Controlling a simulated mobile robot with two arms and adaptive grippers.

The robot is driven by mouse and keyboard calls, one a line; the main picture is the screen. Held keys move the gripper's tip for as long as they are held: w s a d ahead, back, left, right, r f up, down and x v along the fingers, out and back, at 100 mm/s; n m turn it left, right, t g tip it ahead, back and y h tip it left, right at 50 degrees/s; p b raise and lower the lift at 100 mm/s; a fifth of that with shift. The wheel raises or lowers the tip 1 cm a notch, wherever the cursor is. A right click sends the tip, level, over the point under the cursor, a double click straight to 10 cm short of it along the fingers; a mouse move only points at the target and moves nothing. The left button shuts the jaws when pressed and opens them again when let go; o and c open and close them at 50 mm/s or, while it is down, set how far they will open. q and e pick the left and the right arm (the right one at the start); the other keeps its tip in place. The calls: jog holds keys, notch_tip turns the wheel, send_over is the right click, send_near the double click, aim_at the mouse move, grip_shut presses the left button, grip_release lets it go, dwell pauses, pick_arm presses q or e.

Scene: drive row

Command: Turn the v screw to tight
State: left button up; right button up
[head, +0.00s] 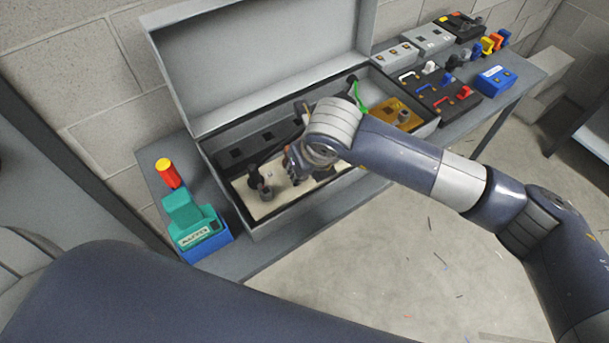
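An open grey metal box (295,219) stands on the bench with its lid (265,55) raised at the back. Inside lies a pale panel (262,207) with small dark fittings. I cannot tell which fitting is the v screw; no such label is readable. My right gripper (295,160) is down in the box over the pale panel, right of that cylinder. My own wrist hides much of it, so its fingers and any contact are unclear. My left arm crosses the bottom left; its gripper is out of view.
Left of the box are a teal and blue device (190,222) and a red cylinder with yellow top (167,173). A green piece (360,100) and a brass-coloured plate (388,112) are in the box's right part. Several switch boxes and a blue box (496,79) fill the right bench.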

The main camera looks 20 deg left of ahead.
jog(key=m+b, duration=0.1)
jog(key=b, duration=0.1)
jog(key=m+h+b, duration=0.1)
jog(key=m+b, duration=0.1)
jog(key=f+m+b, duration=0.1)
jog(key=m+b, duration=0.1)
jog(key=shift+s+a+t+h, duration=0.1)
jog(key=shift+s+t+h, duration=0.2)
jog(key=shift+t+h, duration=0.1)
jog(key=shift+r+m+h+b, duration=0.15)
jog(key=shift+m+h+b, duration=0.35)
jog(key=shift+m+b, duration=0.65)
jog(key=o, duration=1.1)
jog(key=shift+c, duration=0.2)
jog(key=shift+a+r, duration=0.1)
jog(key=shift+r, duration=0.2)
